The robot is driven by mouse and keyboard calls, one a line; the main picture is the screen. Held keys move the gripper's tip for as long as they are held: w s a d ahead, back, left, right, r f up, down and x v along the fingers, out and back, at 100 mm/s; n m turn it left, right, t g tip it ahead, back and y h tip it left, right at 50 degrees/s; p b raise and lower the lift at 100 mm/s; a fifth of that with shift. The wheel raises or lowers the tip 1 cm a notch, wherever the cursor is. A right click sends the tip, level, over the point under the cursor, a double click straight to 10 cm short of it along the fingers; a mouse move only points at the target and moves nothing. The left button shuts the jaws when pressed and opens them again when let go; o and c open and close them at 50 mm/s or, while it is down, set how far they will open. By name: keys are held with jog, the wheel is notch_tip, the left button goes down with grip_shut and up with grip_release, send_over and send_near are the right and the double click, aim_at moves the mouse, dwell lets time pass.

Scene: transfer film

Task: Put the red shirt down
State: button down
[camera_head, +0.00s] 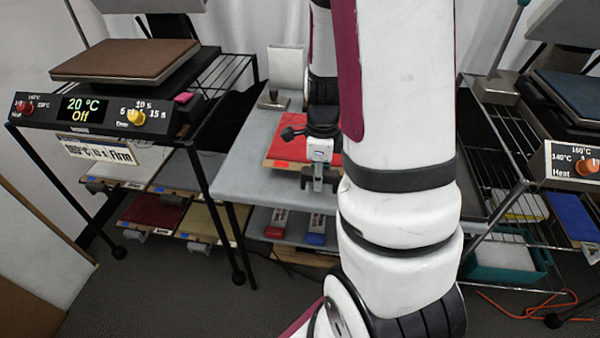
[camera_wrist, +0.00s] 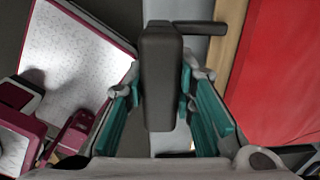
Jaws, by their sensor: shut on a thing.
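The red shirt (camera_head: 284,143) lies flat on a wooden-edged board over the grey table in the head view, partly hidden by my arm. In the wrist view the red shirt (camera_wrist: 285,85) fills the right side, beside the board's pale wooden edge (camera_wrist: 236,45). A dark handle (camera_wrist: 160,55) joins that edge by a short bar. My gripper (camera_wrist: 160,82) is shut on this handle, with a teal finger on each side. In the head view my gripper (camera_head: 319,178) is at the board's near edge. Whether the board touches the table is unclear.
The grey table (camera_head: 238,182) has bare room left of the board; a hand stamp (camera_head: 272,98) stands behind. A heat press (camera_head: 90,108) at left reads 20 °C, Off. Another press (camera_head: 570,95) stands at right. Shelves below hold boards with cloths (camera_head: 152,213).

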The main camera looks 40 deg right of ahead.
aim_at(292, 155)
jog(key=w, duration=0.7)
jog(key=shift+a+f, duration=0.35)
jog(key=shift+a, duration=0.05)
jog(key=shift+f+b, duration=0.45)
jog(key=shift+f, duration=1.3)
jog(key=c, duration=1.3)
grip_release()
jog(key=shift+f, duration=0.15)
jog(key=shift+c, duration=0.2)
